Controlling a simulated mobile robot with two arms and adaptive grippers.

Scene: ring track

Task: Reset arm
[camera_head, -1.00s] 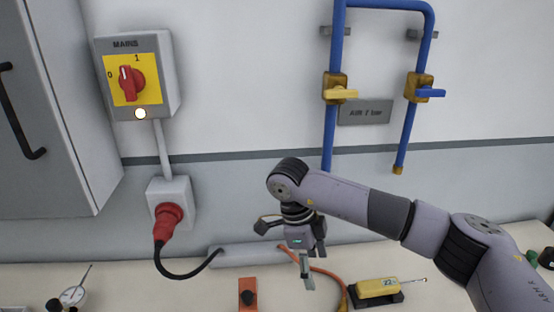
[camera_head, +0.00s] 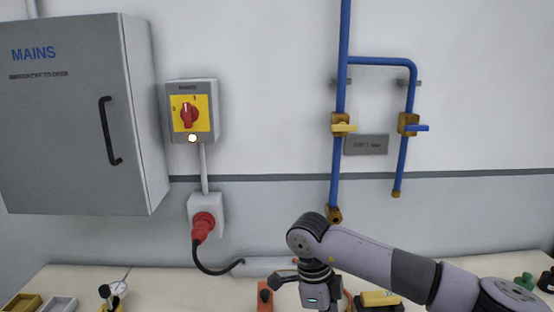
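My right arm (camera_head: 370,257) comes in from the right, grey-lilac with dark joint bands, above the bench. Its wrist bends down at the left end. My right gripper (camera_head: 318,302) hangs below it at the bottom edge of the picture. Its fingertips are cut off by the edge, so I cannot tell how it is set. No held thing shows. My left arm and gripper are not in view.
A grey MAINS cabinet (camera_head: 75,130) is at left, beside a red rotary switch (camera_head: 189,115) and a red plug (camera_head: 203,223). Blue pipes (camera_head: 345,75) with valves run above my arm. The bench (camera_head: 170,285) holds an orange block (camera_head: 265,298), a yellow meter (camera_head: 380,299) and small trays (camera_head: 22,303).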

